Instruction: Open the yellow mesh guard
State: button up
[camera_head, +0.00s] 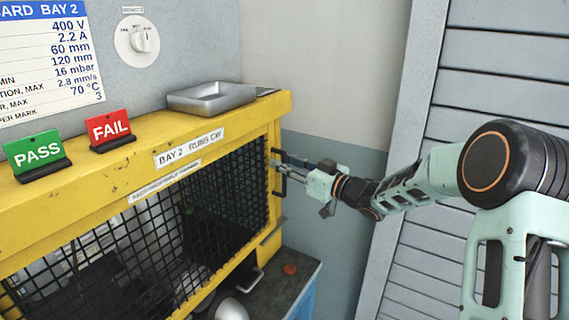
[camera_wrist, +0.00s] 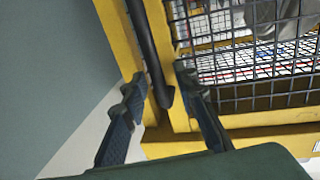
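The yellow mesh guard (camera_head: 137,240) is a yellow frame with dark wire mesh on the front of the bench enclosure. It looks shut, and machinery shows dimly behind the mesh. A black bar handle (camera_head: 284,190) stands at its right edge. My gripper (camera_head: 277,168) is at the upper part of this handle, reaching in from the right. In the wrist view, the handle (camera_wrist: 146,45) runs between the two spread fingers of my gripper (camera_wrist: 159,76), its lower end near the fingertips. The fingers look apart, with no clear grip on the bar; contact is hard to tell.
A metal tray (camera_head: 211,97), a green PASS sign (camera_head: 37,153) and a red FAIL sign (camera_head: 110,129) stand on the yellow top. Slatted grey panelling (camera_head: 500,90) stands behind my arm.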

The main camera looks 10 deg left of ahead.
jog(key=v, duration=1.2)
